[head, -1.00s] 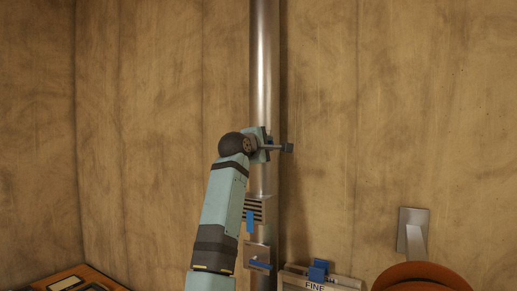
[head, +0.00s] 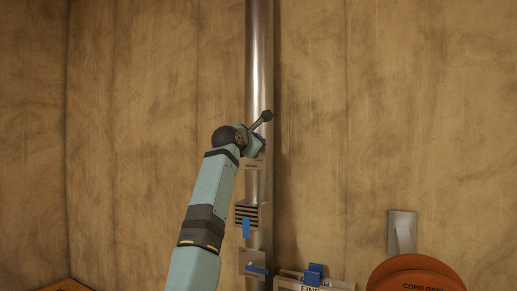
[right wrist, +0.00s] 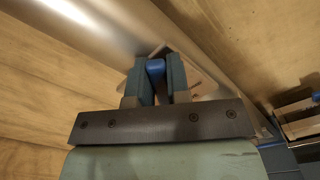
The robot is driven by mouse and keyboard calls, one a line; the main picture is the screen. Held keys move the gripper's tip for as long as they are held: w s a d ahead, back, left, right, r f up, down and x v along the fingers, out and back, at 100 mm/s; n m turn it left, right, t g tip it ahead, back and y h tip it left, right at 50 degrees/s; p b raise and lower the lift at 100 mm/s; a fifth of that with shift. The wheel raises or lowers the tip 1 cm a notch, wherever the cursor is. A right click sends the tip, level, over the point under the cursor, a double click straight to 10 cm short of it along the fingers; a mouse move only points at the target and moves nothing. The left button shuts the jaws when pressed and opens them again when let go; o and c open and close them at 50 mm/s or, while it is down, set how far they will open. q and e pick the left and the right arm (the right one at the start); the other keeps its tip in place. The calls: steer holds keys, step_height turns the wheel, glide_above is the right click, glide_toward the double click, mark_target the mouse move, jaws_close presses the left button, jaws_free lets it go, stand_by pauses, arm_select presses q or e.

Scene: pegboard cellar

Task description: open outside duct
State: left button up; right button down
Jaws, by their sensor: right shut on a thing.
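A shiny vertical metal duct (head: 259,60) runs up the wall; it also crosses the upper left of the right wrist view (right wrist: 80,25). A small labelled plate (head: 254,163) shows on the duct just under my right gripper (head: 259,145), its text too small to read. In the right wrist view my right gripper (right wrist: 156,75) is shut on a blue handle (right wrist: 156,68), one finger on each side. The head view does not show this handle, as the gripper and wrist cover it. My left gripper is not in view.
Lower on the duct are a slatted vent with a blue tab (head: 246,228) and a plate with a blue lever (head: 256,271). A box marked FINE (head: 310,284), an orange reel (head: 418,275) and a grey wall plate (head: 402,230) are at lower right. The upper wall is clear.

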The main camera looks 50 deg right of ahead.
steer(key=n, duration=0.1)
steer(key=w+n, duration=0.1)
steer(key=n, duration=0.1)
steer(key=r+n, duration=0.1)
steer(key=shift+w+a, duration=0.25)
steer(key=shift+w, duration=0.1)
steer(key=shift+w+a+n, duration=0.1)
steer(key=shift+w+n, duration=0.2)
steer(key=shift+n, duration=0.55)
steer(key=shift+w+a+n, duration=0.1)
steer(key=shift+w+n, duration=0.2)
steer(key=shift+n, duration=0.55)
steer(key=shift+w+r, duration=0.1)
steer(key=c, duration=1.1)
jaws_free()
steer(key=shift+b+v, duration=2)
steer(key=shift+v, duration=4.95)
